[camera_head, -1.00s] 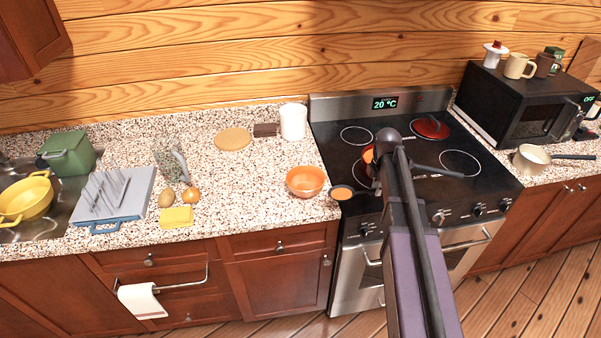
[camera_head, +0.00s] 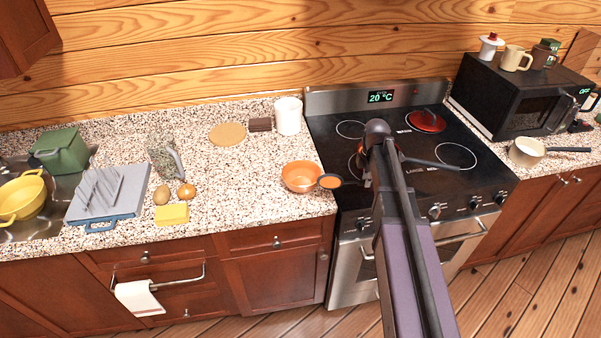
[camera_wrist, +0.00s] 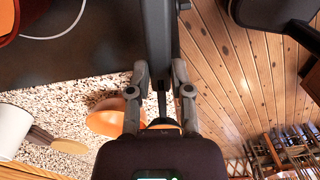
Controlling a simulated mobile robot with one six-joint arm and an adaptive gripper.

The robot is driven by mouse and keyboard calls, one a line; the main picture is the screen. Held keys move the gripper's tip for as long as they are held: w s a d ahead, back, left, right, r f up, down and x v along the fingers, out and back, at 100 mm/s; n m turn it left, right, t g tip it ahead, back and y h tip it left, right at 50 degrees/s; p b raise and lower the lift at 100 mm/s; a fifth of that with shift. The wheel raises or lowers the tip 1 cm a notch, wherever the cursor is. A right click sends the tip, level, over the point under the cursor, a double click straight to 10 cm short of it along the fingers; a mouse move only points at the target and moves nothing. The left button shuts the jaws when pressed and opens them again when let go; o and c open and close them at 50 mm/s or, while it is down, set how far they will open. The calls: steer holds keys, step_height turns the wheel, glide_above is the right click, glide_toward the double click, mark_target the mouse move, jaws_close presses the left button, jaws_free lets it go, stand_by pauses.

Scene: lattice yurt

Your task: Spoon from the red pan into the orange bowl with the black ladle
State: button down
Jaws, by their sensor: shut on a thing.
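The black ladle (camera_head: 330,182), with orange food in its bowl, is at the right rim of the orange bowl (camera_head: 302,177) on the counter. It overlaps the rim in the head view; I cannot tell its height above it. My gripper (camera_wrist: 160,85) is shut on the ladle's dark handle (camera_wrist: 161,104) in the wrist view. My arm hides it in the head view. The orange bowl also shows in the wrist view (camera_wrist: 105,117). The red pan (camera_head: 362,163) is on the stove's left side, mostly hidden behind my arm, its dark handle pointing right.
A white canister (camera_head: 288,116) stands behind the bowl. A yellow sponge (camera_head: 172,214), an onion (camera_head: 186,191) and a dish rack (camera_head: 105,195) are to the left.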

mark_target(341, 182)
steer(key=a+m, duration=0.2)
steer(key=a+r+m+p, duration=0.1)
steer(key=a+m, duration=0.1)
steer(key=a, duration=0.1)
steer(key=s+a+r+m+p, duration=0.1)
steer(key=a+m, duration=0.2)
steer(key=shift+s+a+r, duration=0.1)
steer(key=shift+a+r, duration=0.1)
steer(key=shift+r, duration=0.05)
steer(key=s+a+r+m+p, duration=0.2)
steer(key=a+m, duration=0.7)
steer(key=shift+s+a+r+p, duration=0.25)
steer(key=shift+s+a+p, duration=0.1)
steer(key=shift+f, duration=0.1)
steer(key=f+m+g+y+b, duration=0.1)
steer(key=y+b, duration=0.5)
steer(key=b, duration=0.2)
steer(key=d+f+m+g+y+b, duration=0.1)
steer(key=g+y+b, duration=0.1)
steer(key=y+b, duration=0.5)
steer(key=f+m+g+y+b, duration=0.1)
steer(key=g+y+b, duration=0.1)
steer(key=y+b, duration=0.5)
steer(key=shift+w+d+f+b, duration=0.15)
steer(key=shift+w+d+b, duration=0.2)
steer(key=shift+b, duration=1.9)
